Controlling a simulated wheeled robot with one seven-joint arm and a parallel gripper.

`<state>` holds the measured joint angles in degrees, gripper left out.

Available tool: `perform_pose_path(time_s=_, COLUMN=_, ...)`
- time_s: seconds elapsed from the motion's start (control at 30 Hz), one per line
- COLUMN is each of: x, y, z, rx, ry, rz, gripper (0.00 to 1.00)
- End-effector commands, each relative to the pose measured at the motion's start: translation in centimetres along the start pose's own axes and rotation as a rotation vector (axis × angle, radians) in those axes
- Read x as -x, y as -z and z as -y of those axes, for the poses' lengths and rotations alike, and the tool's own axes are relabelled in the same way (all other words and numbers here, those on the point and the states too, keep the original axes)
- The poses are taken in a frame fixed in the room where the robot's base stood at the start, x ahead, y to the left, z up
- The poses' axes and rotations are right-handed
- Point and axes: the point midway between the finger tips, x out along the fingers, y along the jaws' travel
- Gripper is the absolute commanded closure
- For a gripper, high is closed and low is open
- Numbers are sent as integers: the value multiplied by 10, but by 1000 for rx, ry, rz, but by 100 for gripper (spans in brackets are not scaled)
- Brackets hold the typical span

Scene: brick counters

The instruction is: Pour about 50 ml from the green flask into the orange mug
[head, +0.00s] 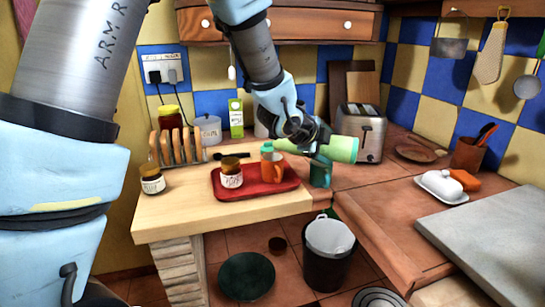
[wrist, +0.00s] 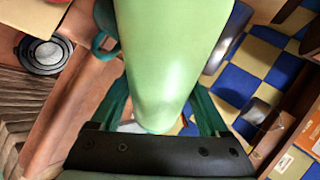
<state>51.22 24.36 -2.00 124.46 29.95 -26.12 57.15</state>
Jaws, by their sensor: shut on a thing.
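The light green flask (head: 343,149) is held nearly level above the counter, its wide end to the right and its narrower end to the left. My gripper (head: 308,140) is shut on it around the middle. In the wrist view the flask (wrist: 170,55) fills the centre between the teal fingers of my gripper (wrist: 160,112). Whether any liquid is flowing, and the level inside the mug, cannot be seen.
The red tray (head: 256,189) also holds a labelled jar (head: 232,178). A toaster (head: 362,130) stands behind right. A toast rack (head: 177,147) stands left.

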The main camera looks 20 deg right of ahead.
Motion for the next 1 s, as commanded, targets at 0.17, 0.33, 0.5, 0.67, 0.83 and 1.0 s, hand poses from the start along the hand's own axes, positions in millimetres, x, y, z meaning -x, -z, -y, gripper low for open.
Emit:
perform_pose_path(time_s=0.17, x=1, y=1, z=3, rx=6, ry=5, rz=-7, gripper=100)
perform_pose_path(time_s=0.33, x=2, y=2, z=4, rx=12, ry=8, rz=-12, gripper=100)
perform_pose_path(time_s=0.5, x=1, y=5, z=4, rx=18, ry=10, rz=-17, gripper=100)
perform_pose_path(time_s=0.67, x=0, y=6, z=4, rx=19, ry=11, rz=-17, gripper=100)
perform_pose_path(time_s=0.83, x=0, y=6, z=4, rx=19, ry=11, rz=-17, gripper=100)
perform_pose_path(time_s=1.0, x=1, y=7, z=5, rx=23, ry=12, rz=-20, gripper=100)
